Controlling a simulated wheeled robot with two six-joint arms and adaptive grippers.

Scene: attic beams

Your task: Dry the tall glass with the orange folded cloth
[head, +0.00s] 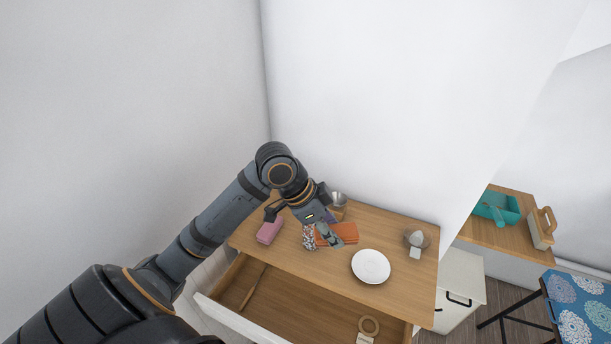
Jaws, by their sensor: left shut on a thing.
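The orange folded cloth (348,231) lies on the wooden tabletop, partly hidden by my left gripper. My left gripper (330,238) reaches down over it and is shut on it; the fingertips are small and partly hidden. A clear, shiny vessel (338,199) stands just behind the gripper, partly covered by it. Another clear glass object (417,238) is at the right of the table. I cannot tell for sure which is the tall glass. My right gripper is not in view.
A pink block (269,230) and a speckled item (309,238) sit left of the cloth. A white plate (370,266) lies to the right. An open drawer (300,305) juts out below the tabletop. A teal tray (496,206) is on another table.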

